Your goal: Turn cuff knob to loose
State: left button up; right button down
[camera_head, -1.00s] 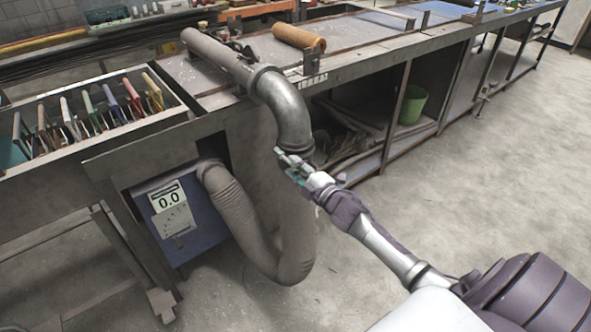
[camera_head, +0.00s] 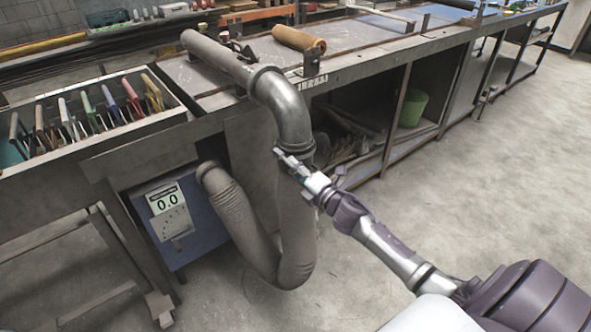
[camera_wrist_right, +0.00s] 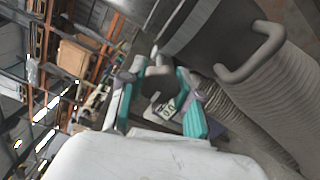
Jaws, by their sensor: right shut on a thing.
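The grey mesh tube (camera_head: 297,235) hangs in a U below the metal elbow pipe (camera_head: 290,112). The dark cuff (camera_wrist_right: 195,28) joins them and carries a bent grey handle (camera_wrist_right: 258,55). My right gripper (camera_head: 289,162) reaches the cuff from the lower right. In the right wrist view its teal finger pads stand on either side of a dark grey knob (camera_wrist_right: 158,84), and it is shut on that knob. The gripper hides the knob in the head view. I cannot read any mark showing the knob's setting. My left gripper is not in view.
A blue box (camera_head: 178,228) with a display reading 0.0 stands under the bench (camera_head: 215,100), at the tube's other end. A tool tray (camera_head: 95,150) is at left. A green bucket (camera_head: 412,108) sits on the lower shelf. The floor at right is clear.

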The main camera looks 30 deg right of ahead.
dwell(0.3)
jog(key=c, duration=0.8)
grip_release()
jog(key=shift+s, duration=0.1)
jog(key=s, duration=0.8)
jog(key=s+d, duration=0.1)
jog(key=s, duration=0.2)
jog(key=shift+s, duration=0.4)
